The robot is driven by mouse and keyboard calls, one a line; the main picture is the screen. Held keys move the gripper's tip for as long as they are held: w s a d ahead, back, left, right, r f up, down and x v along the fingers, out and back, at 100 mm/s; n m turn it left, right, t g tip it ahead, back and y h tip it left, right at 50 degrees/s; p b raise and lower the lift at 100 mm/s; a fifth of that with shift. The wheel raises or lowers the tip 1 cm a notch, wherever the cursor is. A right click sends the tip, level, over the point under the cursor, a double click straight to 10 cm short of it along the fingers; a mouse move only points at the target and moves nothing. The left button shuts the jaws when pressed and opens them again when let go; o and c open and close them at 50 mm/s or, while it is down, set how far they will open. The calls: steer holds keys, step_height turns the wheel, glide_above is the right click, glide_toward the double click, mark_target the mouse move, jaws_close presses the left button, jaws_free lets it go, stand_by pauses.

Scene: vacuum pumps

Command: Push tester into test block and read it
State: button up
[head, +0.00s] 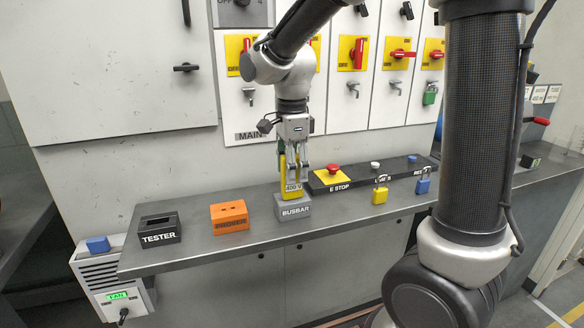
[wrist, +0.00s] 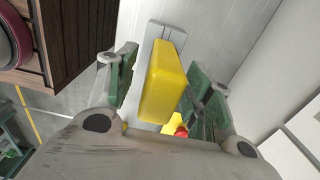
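The yellow tester (head: 291,191) stands upright at the grey BUSBAR block (head: 293,208), its lower end at the block's top. Its small display shows 400 V. How deep it sits in the block is hidden. My gripper (head: 292,172) points down from above with its fingers on either side of the tester and appears shut on it. In the wrist view the yellow tester body (wrist: 163,80) lies between the green finger pads (wrist: 165,85). The orange block (head: 229,216) stands left of the BUSBAR block. The black TESTER holder (head: 160,228) at the far left looks empty.
The grey bench (head: 250,243) carries a black panel with a red E STOP button (head: 333,169) right of the block. Yellow (head: 380,191) and blue (head: 423,184) padlocks hang at its front. The cabinet with red switches (head: 357,52) stands behind. A FAN box (head: 115,285) is at lower left.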

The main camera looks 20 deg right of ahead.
step_height(320, 180, up, 12)
stand_by(0.6)
stand_by(0.5)
steer(key=shift+w+n, duration=0.15)
steer(key=shift+n, duration=0.95)
steer(key=shift+a+f+n, duration=0.1)
steer(key=shift+f+n, duration=0.25)
steer(key=shift+n, duration=0.85)
steer(key=s+d+f+n+t, duration=0.2)
steer(key=s+d+n, duration=0.4)
steer(key=s, duration=0.3)
steer(key=s+d+f+n+t, duration=0.2)
steer(key=s+d+n, duration=0.5)
steer(key=s+d, duration=0.2)
steer(key=shift+s+f, duration=0.35)
steer(key=shift+s, duration=0.3)
